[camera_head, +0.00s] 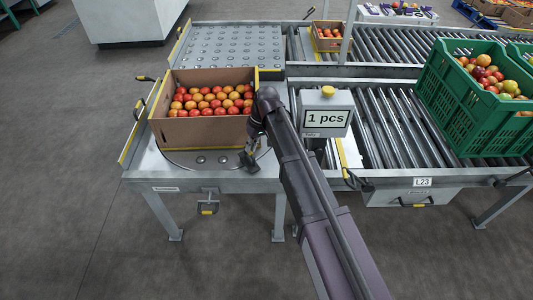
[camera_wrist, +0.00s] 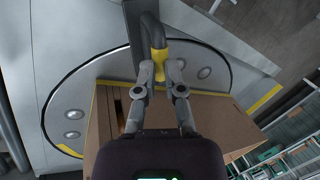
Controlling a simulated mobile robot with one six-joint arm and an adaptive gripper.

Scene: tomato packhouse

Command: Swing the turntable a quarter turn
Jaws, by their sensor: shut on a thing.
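The turntable (camera_head: 188,157) is a round metal disc with ball studs, set into the steel table. It also shows in the wrist view (camera_wrist: 66,100). An open cardboard box (camera_head: 200,131) full of red and orange tomatoes stands on it and hides much of the disc. In the wrist view the box (camera_wrist: 212,122) lies beneath my gripper. My gripper (camera_wrist: 160,72) is shut on the turntable's handle (camera_wrist: 155,36), which has a yellow grip on a dark bar. In the head view my gripper (camera_head: 249,157) is low at the box's right front corner, and the handle is largely hidden.
A display post (camera_head: 326,112) reading "1 pcs" stands close to the right of my arm. Roller conveyors (camera_head: 385,125) run right, with a green crate (camera_head: 462,110) of tomatoes. A studded ball-transfer table (camera_head: 230,47) lies behind. A yellow-edged rail (camera_head: 133,132) stands at the table's left.

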